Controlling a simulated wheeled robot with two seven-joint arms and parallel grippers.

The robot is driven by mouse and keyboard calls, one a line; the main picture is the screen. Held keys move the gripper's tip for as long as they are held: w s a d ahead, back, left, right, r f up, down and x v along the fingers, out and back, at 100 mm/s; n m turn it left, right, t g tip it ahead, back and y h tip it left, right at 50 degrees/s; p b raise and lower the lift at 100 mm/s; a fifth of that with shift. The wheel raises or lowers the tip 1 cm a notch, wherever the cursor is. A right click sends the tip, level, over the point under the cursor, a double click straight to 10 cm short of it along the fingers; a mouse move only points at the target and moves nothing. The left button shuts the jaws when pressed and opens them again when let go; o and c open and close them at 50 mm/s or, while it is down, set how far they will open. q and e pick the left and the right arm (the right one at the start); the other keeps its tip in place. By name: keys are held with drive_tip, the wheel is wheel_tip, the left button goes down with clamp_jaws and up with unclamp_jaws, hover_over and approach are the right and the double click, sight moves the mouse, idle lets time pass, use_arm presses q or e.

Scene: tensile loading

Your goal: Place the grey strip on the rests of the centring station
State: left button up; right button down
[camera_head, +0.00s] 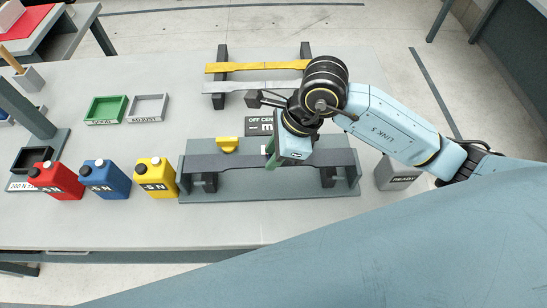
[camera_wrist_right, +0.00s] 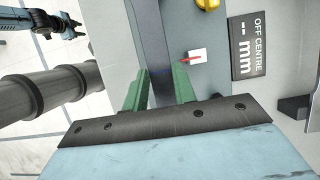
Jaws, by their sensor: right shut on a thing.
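The dark grey strip (camera_head: 235,161) lies lengthwise over the centring station (camera_head: 265,197) in the head view. Its ends are above the left rest (camera_head: 205,182) and the right rest (camera_head: 329,176); I cannot tell whether it touches them. My right gripper (camera_head: 289,148) is shut on the strip right of its middle. In the right wrist view the strip (camera_wrist_right: 150,45) runs between the green fingers (camera_wrist_right: 160,88). A yellow knob-like part (camera_head: 228,145) and a white tab with a red pointer (camera_wrist_right: 196,56) are beside the strip.
A yellow strip (camera_head: 258,67) and a light grey strip (camera_head: 250,87) lie across two dark supports behind. Red (camera_head: 58,180), blue (camera_head: 107,180) and yellow (camera_head: 157,180) containers stand left of the station. The display (camera_wrist_right: 247,45) reads "OFF CENTRE -- mm". A grey box marked READY (camera_head: 398,174) stands right.

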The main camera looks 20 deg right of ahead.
drive_tip(key=shift+f, duration=1.65)
drive_tip(key=shift+f, duration=0.1)
drive_tip(key=c, duration=1.1)
unclamp_jaws()
drive_tip(key=v, duration=1.2)
drive_tip(key=shift+d, duration=0.1)
